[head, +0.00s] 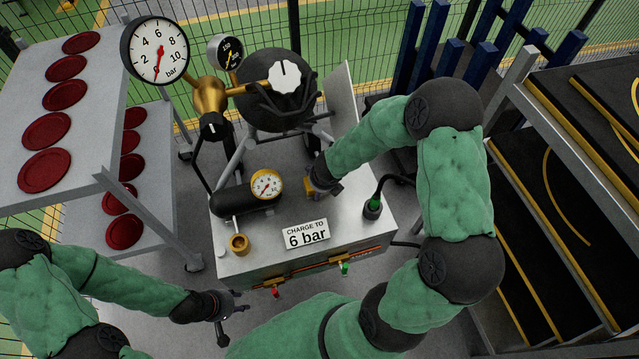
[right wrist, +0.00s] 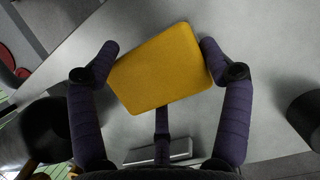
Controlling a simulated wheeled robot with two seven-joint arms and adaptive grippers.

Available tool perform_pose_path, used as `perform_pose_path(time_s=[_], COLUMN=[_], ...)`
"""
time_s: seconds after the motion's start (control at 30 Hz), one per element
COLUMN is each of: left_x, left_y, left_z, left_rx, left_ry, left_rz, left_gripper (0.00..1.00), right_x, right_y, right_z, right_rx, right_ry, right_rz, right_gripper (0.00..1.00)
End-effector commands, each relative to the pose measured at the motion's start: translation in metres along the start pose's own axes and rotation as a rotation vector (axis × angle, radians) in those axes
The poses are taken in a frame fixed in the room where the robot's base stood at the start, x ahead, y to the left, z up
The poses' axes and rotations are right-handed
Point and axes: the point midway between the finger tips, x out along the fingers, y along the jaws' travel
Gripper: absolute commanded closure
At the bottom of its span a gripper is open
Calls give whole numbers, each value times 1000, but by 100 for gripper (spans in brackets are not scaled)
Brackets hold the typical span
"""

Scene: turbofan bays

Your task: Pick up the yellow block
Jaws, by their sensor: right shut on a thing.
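I cannot tell whether the block touches the bench. My left gripper (head: 236,318) is at the lower middle, in front of the bench, with its fingers spread and empty.
The grey bench (head: 345,226) carries gauges, a "CHARGE TO 6 bar" sign (head: 306,234), a brass fitting (head: 238,243) and a black-and-green connector (head: 373,207) close to the right gripper. A shelf with red discs (head: 45,131) stands left; a black-shelved rack (head: 545,190) stands right.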

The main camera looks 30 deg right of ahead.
Motion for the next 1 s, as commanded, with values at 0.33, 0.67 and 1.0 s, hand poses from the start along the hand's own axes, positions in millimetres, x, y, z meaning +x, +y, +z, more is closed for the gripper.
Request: perform_pose_path(time_s=[0.33,0.67,1.0], left_x=[-16,-39,-49], left_y=[6,14,18], left_z=[1,2,2], left_rx=[0,0,0], left_ry=[0,0,0], left_rz=[0,0,0], left_gripper=[60,60,60], right_x=[-24,-92,-147], right_y=[0,4,11], right_z=[10,-5,-52], right_rx=[-1,-2,-2], right_ry=[0,-2,-1], right_rz=[1,0,0], right_gripper=[57,57,57])
